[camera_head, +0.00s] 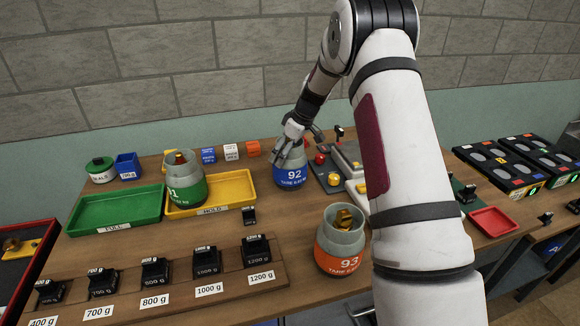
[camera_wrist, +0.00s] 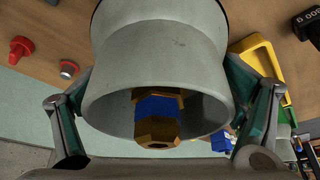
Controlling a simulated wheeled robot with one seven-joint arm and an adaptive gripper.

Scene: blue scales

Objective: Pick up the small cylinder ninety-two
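The small cylinder ninety-two (camera_head: 292,173) is grey with a blue band reading 92. It stands upright at the back middle of the table. My gripper (camera_head: 286,145) is at its top, coming down from the upper right. In the wrist view, the cylinder's grey neck (camera_wrist: 160,50) and open mouth fill the space between my two fingers (camera_wrist: 158,100). A brass valve with a blue ring sits inside the mouth. The finger pads lie close along both sides of the neck, partly hidden by it. I cannot tell whether they press on it.
An orange-banded cylinder 93 (camera_head: 341,250) stands in front, and a green-banded cylinder (camera_head: 184,182) stands on the yellow tray (camera_head: 235,188). A scale with a red knob (camera_head: 320,159) is close to the right. Black weights (camera_head: 206,262) line the front. A green tray (camera_head: 115,208) lies left.

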